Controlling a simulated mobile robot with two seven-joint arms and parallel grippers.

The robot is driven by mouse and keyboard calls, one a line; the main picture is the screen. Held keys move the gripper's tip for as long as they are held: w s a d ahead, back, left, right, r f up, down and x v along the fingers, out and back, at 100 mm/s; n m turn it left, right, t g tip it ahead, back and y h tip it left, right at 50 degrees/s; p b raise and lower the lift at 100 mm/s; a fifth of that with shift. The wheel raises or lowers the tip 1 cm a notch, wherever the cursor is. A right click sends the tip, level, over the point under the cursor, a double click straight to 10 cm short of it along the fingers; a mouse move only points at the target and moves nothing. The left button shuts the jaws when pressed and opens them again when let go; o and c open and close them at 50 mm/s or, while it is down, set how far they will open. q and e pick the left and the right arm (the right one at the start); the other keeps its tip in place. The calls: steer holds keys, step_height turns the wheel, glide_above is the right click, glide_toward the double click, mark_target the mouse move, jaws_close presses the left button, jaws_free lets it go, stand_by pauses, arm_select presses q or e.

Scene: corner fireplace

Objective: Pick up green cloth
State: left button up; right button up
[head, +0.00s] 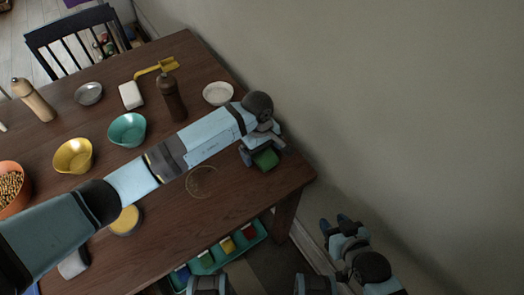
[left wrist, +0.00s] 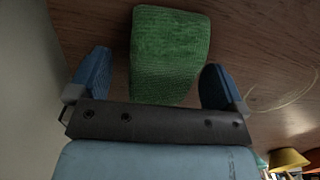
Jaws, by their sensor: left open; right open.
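The green cloth (head: 265,159) lies on the dark wooden table (head: 165,230) near its right corner. It looks like a small folded block with a ribbed surface. In the left wrist view the cloth (left wrist: 168,55) shows between the two blue fingers of my left gripper (left wrist: 152,78), which are open with a gap on both sides. In the head view my left gripper (head: 262,155) is over the cloth and hides part of it. My right gripper (head: 338,226) is open and empty, off the table at the lower right.
A teal bowl (head: 127,130), a yellow bowl (head: 73,156), a brown pepper mill (head: 171,98) and a white dish (head: 217,93) stand on the table. A pale ring mark (head: 202,182) is on the wood. A bare wall (head: 400,110) rises beyond the table's right edge.

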arm_select(q)
steer(key=c, duration=1)
step_height(320, 180, up, 20)
steer(key=shift+f, duration=0.1)
